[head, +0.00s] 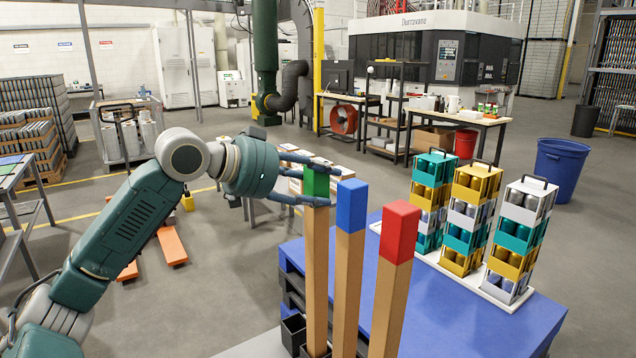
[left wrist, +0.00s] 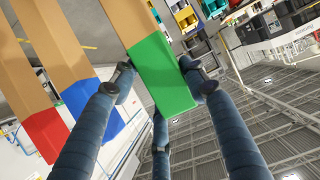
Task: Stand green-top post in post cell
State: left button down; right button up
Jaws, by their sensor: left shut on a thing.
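The green-top post (head: 316,255) is a tall square wooden post with a green top, upright at the left of a row of posts. My left gripper (head: 318,184) comes in from the left and is shut around its green top. In the left wrist view, the fingers of the left gripper (left wrist: 158,85) close on the green end of the green-top post (left wrist: 162,75). Black open post cells (head: 293,331) show at the bottom edge. The post's lower end reaches down among them; I cannot tell whether it is seated. My right gripper is out of view.
A blue-top post (head: 348,270) and a red-top post (head: 391,300) stand close on the right, their lower ends cut off. A blue platform (head: 455,320) carries a white tray (head: 508,305) with three stacks of can carriers (head: 470,218). Floor behind is mostly open.

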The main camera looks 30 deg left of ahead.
pick_arm(q)
jog(key=shift+f, duration=0.1)
jog(key=c, duration=0.9)
grip_release()
jog(key=shift+s, duration=0.1)
jog(key=shift+s+a, duration=0.25)
jog(key=shift+s, duration=0.1)
jog(key=v, duration=1.1)
jog(key=shift+s+d, duration=0.1)
